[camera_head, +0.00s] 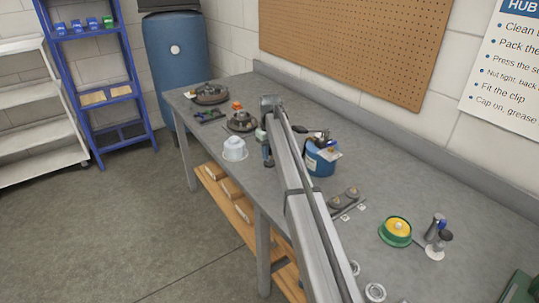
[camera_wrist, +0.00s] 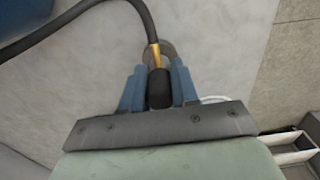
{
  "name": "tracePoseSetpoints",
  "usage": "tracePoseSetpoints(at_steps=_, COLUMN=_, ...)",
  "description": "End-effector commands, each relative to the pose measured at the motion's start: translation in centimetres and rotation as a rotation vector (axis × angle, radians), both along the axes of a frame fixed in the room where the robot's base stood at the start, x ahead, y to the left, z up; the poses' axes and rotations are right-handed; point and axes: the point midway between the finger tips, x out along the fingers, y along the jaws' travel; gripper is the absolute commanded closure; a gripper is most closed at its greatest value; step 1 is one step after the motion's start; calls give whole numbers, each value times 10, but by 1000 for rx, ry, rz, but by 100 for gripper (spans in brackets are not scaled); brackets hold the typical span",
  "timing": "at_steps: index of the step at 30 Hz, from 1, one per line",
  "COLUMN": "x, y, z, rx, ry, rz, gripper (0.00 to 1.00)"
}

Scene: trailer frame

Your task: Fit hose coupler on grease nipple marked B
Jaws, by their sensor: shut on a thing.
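My gripper (camera_wrist: 158,80) has blue fingers closed on the black body of the hose coupler (camera_wrist: 158,92). A brass part (camera_wrist: 154,56) and a black hose (camera_wrist: 138,12) lead away from it toward the upper left of the wrist view. In the head view my gripper (camera_head: 267,157) is over the bench's front edge, right of a white tub. The coupler is hard to make out there. A small plate with two dark round fittings (camera_head: 345,199) and white tags lies on the bench, right of my arm. I cannot read a B on any tag, and no nipple is clear.
A blue pail (camera_head: 321,163) stands close right of my gripper. The white tub (camera_head: 234,149) is to its left, with dark hub parts (camera_head: 241,121) behind. A green and yellow round tin (camera_head: 396,231) and a small upright tool (camera_head: 436,232) are farther right. The bench (camera_head: 460,200) is partly clear.

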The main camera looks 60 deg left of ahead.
Motion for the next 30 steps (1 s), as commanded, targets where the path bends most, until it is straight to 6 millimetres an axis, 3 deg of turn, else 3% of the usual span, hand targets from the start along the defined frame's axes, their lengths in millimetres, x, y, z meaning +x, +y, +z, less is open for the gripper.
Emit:
tracePoseSetpoints(at_steps=16, x=1, y=1, z=85, rx=2, ry=-1, rz=-1, gripper=100)
tracePoseSetpoints(at_steps=30, x=0, y=1, z=110, rx=1, ry=0, rz=-1, gripper=100)
